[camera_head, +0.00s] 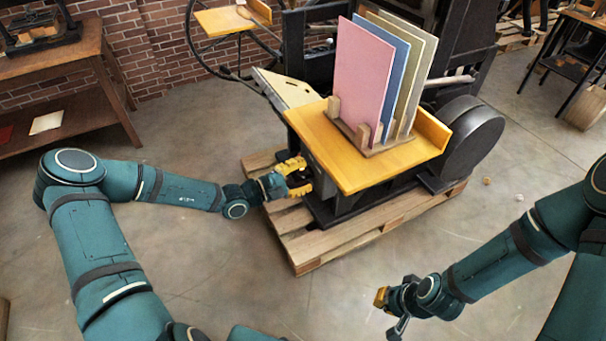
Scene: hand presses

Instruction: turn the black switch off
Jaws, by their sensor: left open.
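My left gripper (297,177) is open, its yellow fingers at the left side of the press, just under the yellow board. The press (335,207) is a dark machine on a wooden pallet. A grey box-like part (314,160) shows on its side beside the fingers. I cannot make out the black switch itself; the gripper or the board's edge may hide it. I cannot tell whether the fingers touch the machine. My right gripper (389,309) is low at the front right, away from the press; its fingers are too small and turned to read.
The yellow board (347,176) bears a wooden rack with pink (361,75), blue and other upright panels. The pallet (316,255) sticks out below. A wooden table (62,62) stands at the left by a brick wall. The floor between my arms is clear.

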